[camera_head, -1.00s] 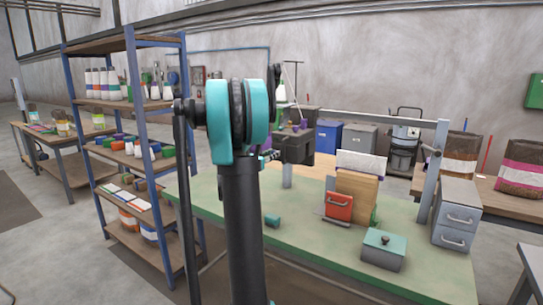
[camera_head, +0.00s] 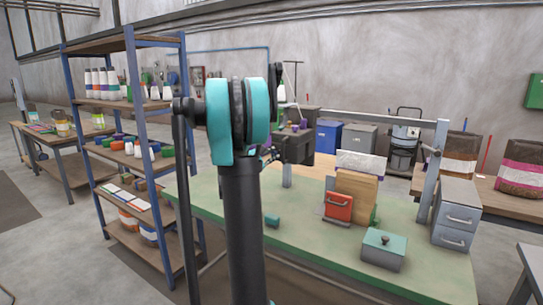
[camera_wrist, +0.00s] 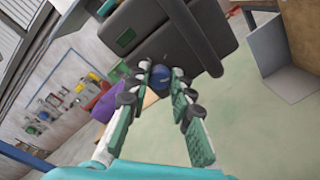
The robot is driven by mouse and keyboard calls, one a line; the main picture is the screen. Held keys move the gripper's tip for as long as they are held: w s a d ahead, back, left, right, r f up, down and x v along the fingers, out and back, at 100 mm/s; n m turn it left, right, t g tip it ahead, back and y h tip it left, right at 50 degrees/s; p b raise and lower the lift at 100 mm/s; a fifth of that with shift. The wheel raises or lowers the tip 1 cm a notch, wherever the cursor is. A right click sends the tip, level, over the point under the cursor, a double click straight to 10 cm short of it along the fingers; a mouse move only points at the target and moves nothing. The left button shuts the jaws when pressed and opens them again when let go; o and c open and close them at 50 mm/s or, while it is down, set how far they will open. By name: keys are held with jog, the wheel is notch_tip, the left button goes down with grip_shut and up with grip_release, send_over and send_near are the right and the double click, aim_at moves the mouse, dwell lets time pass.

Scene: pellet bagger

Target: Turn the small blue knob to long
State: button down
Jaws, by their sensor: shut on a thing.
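The small blue knob (camera_wrist: 161,78) shows in the wrist view, on the lower part of a dark grey machine housing (camera_wrist: 186,38). My gripper (camera_wrist: 161,82) is shut on the knob, with one fingertip on each side of it. The fingers hide the knob's sides, and I cannot read its setting or any marks around it. In the head view the dark housing (camera_head: 297,148) stands behind my arm, which hides the knob and most of the gripper there.
A purple part (camera_wrist: 108,104) sits left of the fingers. The green table (camera_head: 310,240) carries a red-fronted box (camera_head: 338,207), a teal-lidded box (camera_head: 384,249) and grey drawers (camera_head: 456,215). A blue-framed shelf (camera_head: 142,130) stands left of my arm.

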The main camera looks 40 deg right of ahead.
jog(key=shift+m, duration=0.5)
jog(key=c, duration=1.3)
grip_release()
jog(key=v, duration=1.2)
jog(key=shift+f, duration=0.15)
